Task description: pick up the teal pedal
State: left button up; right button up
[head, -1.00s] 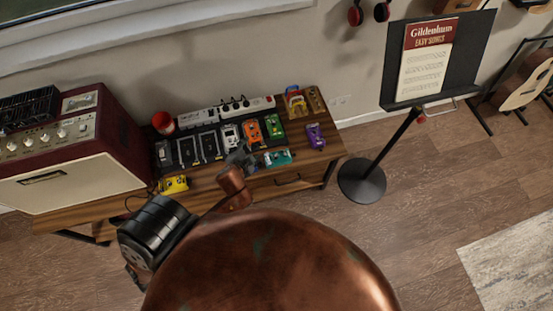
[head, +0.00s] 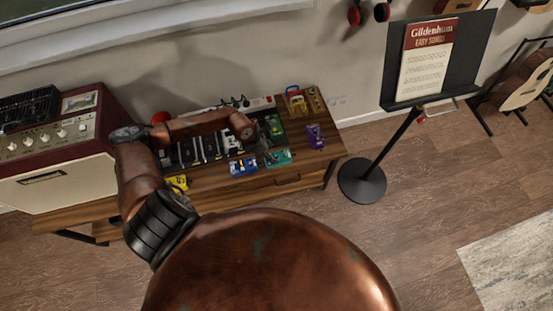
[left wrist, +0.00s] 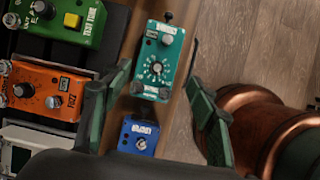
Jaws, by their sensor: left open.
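The teal pedal (head: 280,157) lies near the front edge of the wooden bench. In the left wrist view the teal pedal (left wrist: 157,65) shows its dial and knob face up, ahead of my fingers. My left gripper (head: 268,155) is at the pedal's left end in the head view. In the left wrist view my left gripper (left wrist: 160,80) is open, one finger on each side of the pedal's line, with nothing held. I cannot tell how far above the pedal the tips are. My right gripper is not in view.
A blue pedal (left wrist: 140,137) sits close beside the teal one, between my fingers' lines. Orange (left wrist: 45,88) and green (left wrist: 68,20) pedals are on the board to the left. A purple pedal (head: 315,136) and a yellow pedal (head: 177,182) are also on the bench (head: 215,197).

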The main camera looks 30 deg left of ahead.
aim_at(275, 156)
pick_arm(q)
jog(key=x, duration=0.2)
jog(key=b+x, duration=0.1)
jog(key=x, duration=0.4)
jog(key=shift+a+f+b, duration=0.2)
jog(key=shift+f+b, duration=0.2)
jog(key=shift+f, duration=0.05)
jog(key=shift+c, duration=0.2)
jog(key=c, duration=1.1)
jog(key=shift+c, duration=0.6)
jog(key=shift+r, duration=0.15)
